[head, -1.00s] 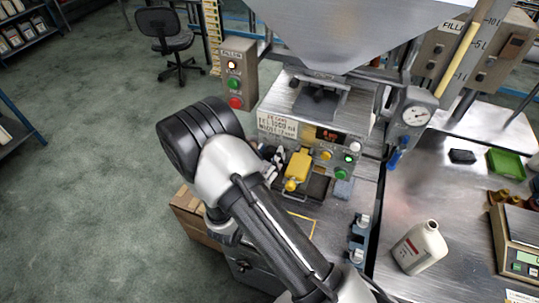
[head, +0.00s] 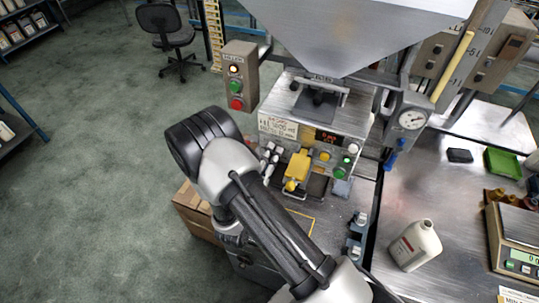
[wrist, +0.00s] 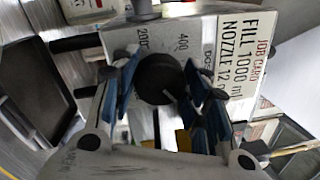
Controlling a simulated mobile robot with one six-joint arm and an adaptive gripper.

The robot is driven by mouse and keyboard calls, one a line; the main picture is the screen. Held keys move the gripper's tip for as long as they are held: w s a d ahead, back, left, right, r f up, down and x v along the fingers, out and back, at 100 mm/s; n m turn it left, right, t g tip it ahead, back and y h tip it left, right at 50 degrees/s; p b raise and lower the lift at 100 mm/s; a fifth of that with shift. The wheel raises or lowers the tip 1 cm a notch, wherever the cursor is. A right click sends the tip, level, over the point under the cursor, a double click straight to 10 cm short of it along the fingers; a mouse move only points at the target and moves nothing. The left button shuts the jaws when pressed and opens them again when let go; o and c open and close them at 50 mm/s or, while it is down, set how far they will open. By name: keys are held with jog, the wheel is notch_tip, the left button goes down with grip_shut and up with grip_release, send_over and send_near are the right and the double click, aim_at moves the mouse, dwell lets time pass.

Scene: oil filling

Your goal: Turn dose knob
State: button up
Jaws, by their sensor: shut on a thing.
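The dose knob (wrist: 160,78) is a black round knob with a light pointer line, on a pale panel marked 200 and 400. My gripper (wrist: 163,92) has its blue-padded fingers on either side of the knob and is shut on it. The pointer line points to the lower right in the wrist view. In the head view my gripper (head: 270,158) is at the left front of the filling machine (head: 330,112), below the job card (head: 278,126). The knob is hidden there. The card also shows in the wrist view (wrist: 247,60), reading FILL 1000 ml, NOZZLE 12.
A yellow part (head: 298,167) sits right of my gripper on the machine front, near green and yellow buttons. A steel hopper (head: 350,30) hangs above. A white bottle (head: 415,245) and a scale (head: 515,240) stand on the right bench. A button box (head: 238,75) stands upper left.

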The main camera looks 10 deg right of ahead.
jog(key=n+p, duration=0.1)
jog(key=n, duration=0.5)
jog(key=shift+y, duration=0.3)
jog(key=n+p, duration=0.1)
jog(key=n, duration=0.3)
jog(key=shift+d+f+n, duration=0.1)
jog(key=shift+n, duration=0.3)
jog(key=n+y+p, duration=0.1)
jog(key=n, duration=0.4)
jog(key=shift+s+n+t+p, duration=0.1)
jog(key=shift+n+t+p, duration=0.2)
jog(key=shift+p, duration=0.1)
jog(key=shift+d+n+p, duration=0.1)
jog(key=shift+n+p, duration=0.35)
jog(key=shift+n, duration=1.85)
jog(key=o, duration=1)
jog(key=shift+o, duration=0.2)
